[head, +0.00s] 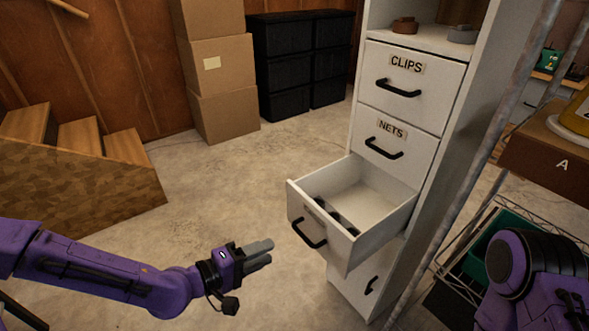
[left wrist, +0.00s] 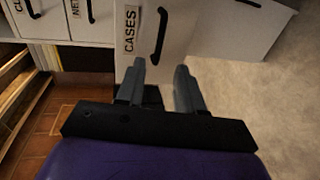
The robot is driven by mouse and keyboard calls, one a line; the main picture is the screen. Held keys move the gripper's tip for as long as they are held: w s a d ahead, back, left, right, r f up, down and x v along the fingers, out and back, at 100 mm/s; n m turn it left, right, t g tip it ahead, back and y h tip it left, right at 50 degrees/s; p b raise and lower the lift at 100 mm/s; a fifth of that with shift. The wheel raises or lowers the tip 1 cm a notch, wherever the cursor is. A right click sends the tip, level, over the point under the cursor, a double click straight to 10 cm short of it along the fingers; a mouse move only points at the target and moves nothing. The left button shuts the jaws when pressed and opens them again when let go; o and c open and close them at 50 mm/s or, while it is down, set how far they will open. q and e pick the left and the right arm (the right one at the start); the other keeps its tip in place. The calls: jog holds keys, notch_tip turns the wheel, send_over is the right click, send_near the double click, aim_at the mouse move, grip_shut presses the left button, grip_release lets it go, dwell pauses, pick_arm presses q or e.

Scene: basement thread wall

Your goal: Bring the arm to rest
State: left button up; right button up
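My left gripper (head: 268,252) is in front of the white cabinet, to the left of the pulled-out third drawer (head: 320,232). Its two grey fingers are apart with nothing between them; the left wrist view shows the gap (left wrist: 162,72). The fingers point toward the drawer front marked CASES (left wrist: 150,22), with its black handle (left wrist: 159,35), and look clear of it. Small dark items (head: 335,213) lie inside the drawer. Part of my right arm (head: 530,270) shows at the lower right; its gripper is out of view.
The CLIPS drawer (head: 412,90) and NETS drawer (head: 393,141) above are shut. Cardboard boxes (head: 222,65) and black drawer units (head: 283,67) stand at the back. Wooden steps (head: 80,170) are at left. A wire rack (head: 470,240) is at right. The middle floor is clear.

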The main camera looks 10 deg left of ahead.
pick_arm(q)
jog(key=s+a+f+n+g+y+p, duration=0.1)
jog(key=s+a+f+g+y+p, duration=0.3)
jog(key=a+f+y, duration=0.6)
jog(key=s+a+f+m+g+y+p, duration=0.1)
jog(key=s+a+f+g+y+p, duration=0.1)
jog(key=s, duration=0.7)
jog(key=s+a+f+m+g+y+p, duration=0.1)
jog(key=s+a+f+m+g+y, duration=0.1)
jog(key=s+f, duration=0.3)
jog(key=s+a, duration=0.1)
jog(key=s, duration=0.3)
jog(key=shift+s+m+p, duration=0.3)
jog(key=shift+s+p, duration=0.05)
jog(key=shift+s, duration=0.05)
